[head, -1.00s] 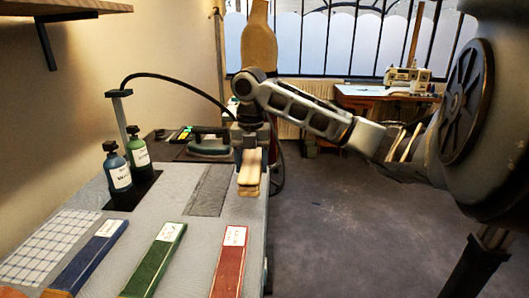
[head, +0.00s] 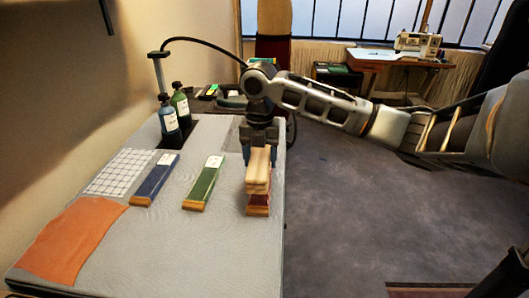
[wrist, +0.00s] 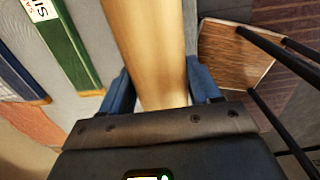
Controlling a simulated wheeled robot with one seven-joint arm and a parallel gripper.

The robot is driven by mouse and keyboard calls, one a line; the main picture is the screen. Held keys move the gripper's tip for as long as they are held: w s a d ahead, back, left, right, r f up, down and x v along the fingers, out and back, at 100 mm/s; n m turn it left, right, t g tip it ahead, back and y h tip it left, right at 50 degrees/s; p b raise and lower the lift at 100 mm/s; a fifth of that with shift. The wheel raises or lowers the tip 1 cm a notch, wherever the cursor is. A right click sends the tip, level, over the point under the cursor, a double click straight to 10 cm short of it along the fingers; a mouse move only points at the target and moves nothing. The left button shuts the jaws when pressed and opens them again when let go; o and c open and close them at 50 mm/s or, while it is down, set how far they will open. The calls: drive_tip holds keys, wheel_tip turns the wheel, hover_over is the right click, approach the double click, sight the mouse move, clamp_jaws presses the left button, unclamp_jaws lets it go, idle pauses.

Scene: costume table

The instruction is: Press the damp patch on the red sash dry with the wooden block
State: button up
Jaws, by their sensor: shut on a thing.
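My gripper (head: 260,155) is shut on the pale wooden block (head: 258,170) near the table's right edge. In the wrist view the block (wrist: 147,45) runs away from me between the blue fingers (wrist: 160,92). The red sash (head: 258,201) lies folded in a narrow strip at the right of the table, with a tan end toward me. The block and gripper cover most of the sash, and its label is hidden. I cannot tell whether the block touches it. No damp patch can be made out.
A green sash (head: 204,184) and a blue sash (head: 156,180) lie to the left. A checked cloth (head: 121,172) and an orange cloth (head: 70,240) lie farther left. Two bottles (head: 175,117) stand at the back. The near table (head: 215,250) is bare.

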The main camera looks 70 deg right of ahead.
drive_tip(key=shift+f+b, duration=2)
drive_tip(key=shift+f, duration=1)
